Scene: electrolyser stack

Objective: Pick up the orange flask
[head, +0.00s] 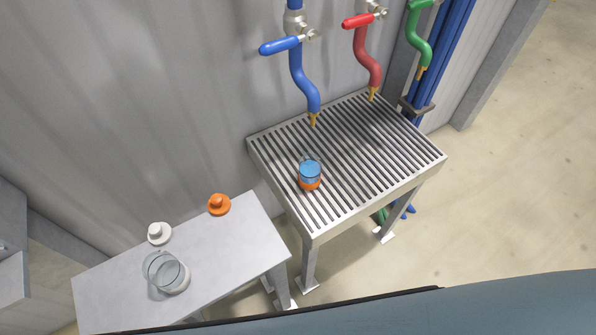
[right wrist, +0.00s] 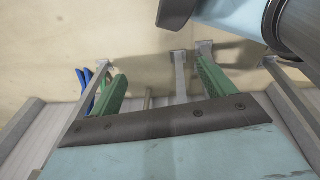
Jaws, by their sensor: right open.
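The orange flask (head: 310,175) stands upright on the slatted metal stand, near its left edge. It is a small clear vessel with an orange base and blue contents. My right gripper (right wrist: 163,85) shows only in the right wrist view. Its two green-padded fingers are wide apart with nothing between them. The flask cannot be made out in that view, and neither gripper is near it in the head view. My left gripper is in neither view.
Blue (head: 280,46), red (head: 358,20) and green (head: 420,45) taps hang above the slatted stand (head: 390,150). A lower grey table (head: 225,250) at left holds an orange stopper (head: 219,204), a white stopper (head: 159,233) and clear glassware (head: 163,272). Most of the slatted stand is clear.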

